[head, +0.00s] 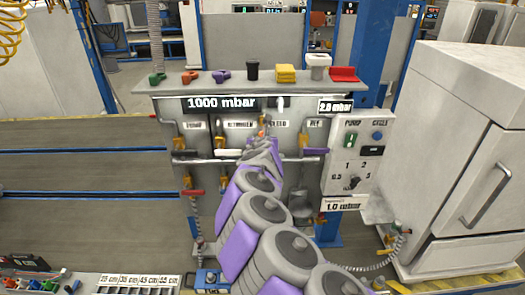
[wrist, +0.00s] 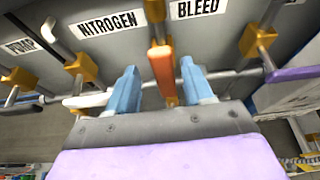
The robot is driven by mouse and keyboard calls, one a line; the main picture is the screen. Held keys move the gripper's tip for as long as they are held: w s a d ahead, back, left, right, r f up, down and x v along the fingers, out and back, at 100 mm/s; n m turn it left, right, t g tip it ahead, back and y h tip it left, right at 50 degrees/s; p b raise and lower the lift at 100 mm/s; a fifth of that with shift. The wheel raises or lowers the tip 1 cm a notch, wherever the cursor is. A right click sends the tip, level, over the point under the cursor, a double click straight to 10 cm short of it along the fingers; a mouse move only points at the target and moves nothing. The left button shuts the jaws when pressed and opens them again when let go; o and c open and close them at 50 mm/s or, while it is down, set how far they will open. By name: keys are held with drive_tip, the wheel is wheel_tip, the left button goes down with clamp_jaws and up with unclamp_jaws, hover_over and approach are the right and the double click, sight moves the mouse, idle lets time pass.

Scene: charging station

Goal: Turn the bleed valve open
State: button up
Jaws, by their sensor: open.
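The bleed valve's orange handle (wrist: 161,70) shows in the wrist view below the BLEED label (wrist: 198,8), with brass fittings above and behind it. My gripper (wrist: 158,66) is open, with one blue finger on each side of this handle. A gap shows between the handle and each finger, and I cannot tell any contact. The handle points down toward my gripper's palm, and its lower end is close to the palm. In the head view my arm reaches up to the valve panel and hides most of the bleed valve; my gripper (head: 262,138) is tiny there.
The nitrogen valve's white handle (wrist: 88,100) is close left of my gripper, and a purple handle (wrist: 292,73) lies to the right. A horizontal pipe runs behind the fingers. The shelf (head: 150,88) above the panel holds several small items. A white cabinet (head: 450,150) stands right.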

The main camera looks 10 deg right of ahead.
drive_tip(key=b+v, duration=0.1)
drive_tip(key=v, duration=1.2)
